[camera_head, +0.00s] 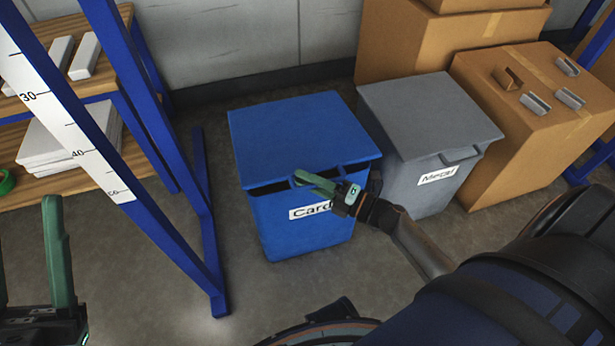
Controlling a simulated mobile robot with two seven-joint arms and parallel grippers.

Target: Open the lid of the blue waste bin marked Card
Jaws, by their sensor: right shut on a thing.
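The blue waste bin (285,226) marked Card stands on the floor in the middle of the view. Its blue lid (300,135) is slightly raised, with a dark gap under the front edge. My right gripper (312,182), with green fingers, is at the front edge of the lid and shut on the lid's handle (297,181). It covers part of the handle and the end of the Card label (306,211). My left gripper (35,255) is at the lower left, far from the bin.
A grey bin (425,120) marked Metal stands close on the right. Cardboard boxes (530,100) are behind and right of it. A blue-framed shelf (150,120) with a white measuring strip (70,125) stands on the left. A grey wall (230,40) is behind the bins.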

